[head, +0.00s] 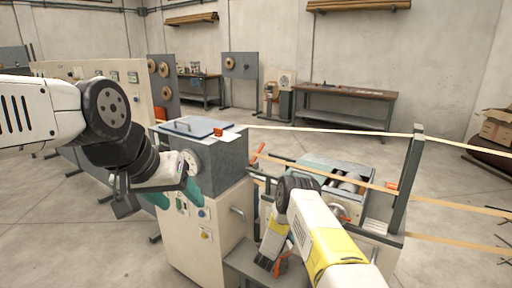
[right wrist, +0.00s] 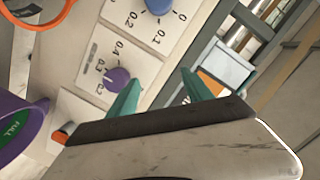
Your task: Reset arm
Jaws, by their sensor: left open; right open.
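My left gripper (head: 174,196) hangs in front of the near cabinet of the winder in the head view. Its teal fingers are apart, with nothing seen between them. My right arm reaches in from the lower right of the head view, and its gripper is mostly hidden there. In the right wrist view my right gripper (right wrist: 158,94) is open and empty. Its teal fingers point toward a white panel with a purple knob (right wrist: 118,78) on a numbered scale and a blue knob (right wrist: 158,6). I cannot tell whether a finger touches the panel.
The grey-topped cabinet (head: 224,232) stands between my arms, with a dial (head: 191,163) on its front. Tan strips (head: 340,178) run right past a dark post (head: 408,180). A workbench (head: 345,94) stands behind.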

